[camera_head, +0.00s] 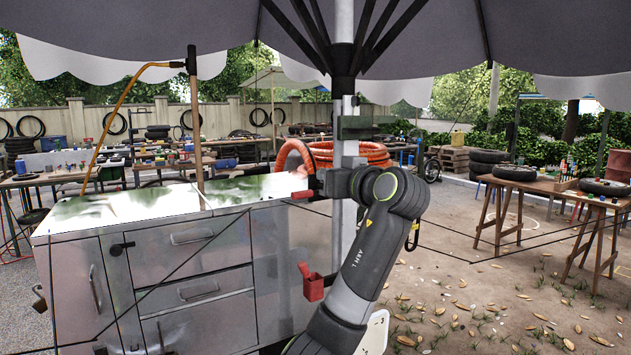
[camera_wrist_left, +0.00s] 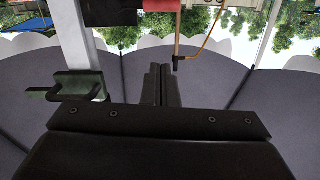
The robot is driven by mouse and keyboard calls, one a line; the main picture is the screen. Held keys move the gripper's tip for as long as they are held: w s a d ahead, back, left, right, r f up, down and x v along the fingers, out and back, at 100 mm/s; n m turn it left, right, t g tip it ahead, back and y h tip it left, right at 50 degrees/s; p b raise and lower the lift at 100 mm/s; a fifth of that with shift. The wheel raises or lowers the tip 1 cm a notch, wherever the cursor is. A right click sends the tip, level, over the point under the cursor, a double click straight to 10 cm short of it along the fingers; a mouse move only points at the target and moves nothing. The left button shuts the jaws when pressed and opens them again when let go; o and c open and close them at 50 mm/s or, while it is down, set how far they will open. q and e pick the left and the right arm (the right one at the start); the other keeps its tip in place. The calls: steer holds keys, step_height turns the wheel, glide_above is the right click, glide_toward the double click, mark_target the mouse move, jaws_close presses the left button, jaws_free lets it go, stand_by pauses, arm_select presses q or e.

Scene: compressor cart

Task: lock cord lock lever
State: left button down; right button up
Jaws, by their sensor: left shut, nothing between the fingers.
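The cord lock on the pale umbrella pole (camera_head: 344,235) looks like a dark housing (camera_head: 335,183) with a red lever (camera_head: 303,194) sticking out to the left. In the left wrist view, which looks upside down, the dark housing (camera_wrist_left: 110,12) and red part (camera_wrist_left: 162,5) are cut off at the top edge. My left gripper (camera_wrist_left: 163,72) is shut and empty, with its fingertips apart from the red part. In the head view my left wrist (camera_head: 390,190) is close to the housing, and the fingers are hard to make out. My right gripper is not in view.
A greenish bracket (camera_head: 355,127) is on the pole above the housing; it also shows in the wrist view (camera_wrist_left: 75,88). A red box-like part (camera_head: 311,285) is lower down. The metal cart (camera_head: 190,285) stands left, with a yellow hose (camera_head: 125,100).

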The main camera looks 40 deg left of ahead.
arm_select(q)
steer(key=v, duration=0.3)
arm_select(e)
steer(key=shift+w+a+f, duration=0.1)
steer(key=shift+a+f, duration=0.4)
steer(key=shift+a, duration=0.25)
arm_select(q)
steer(key=shift+s, duration=0.1)
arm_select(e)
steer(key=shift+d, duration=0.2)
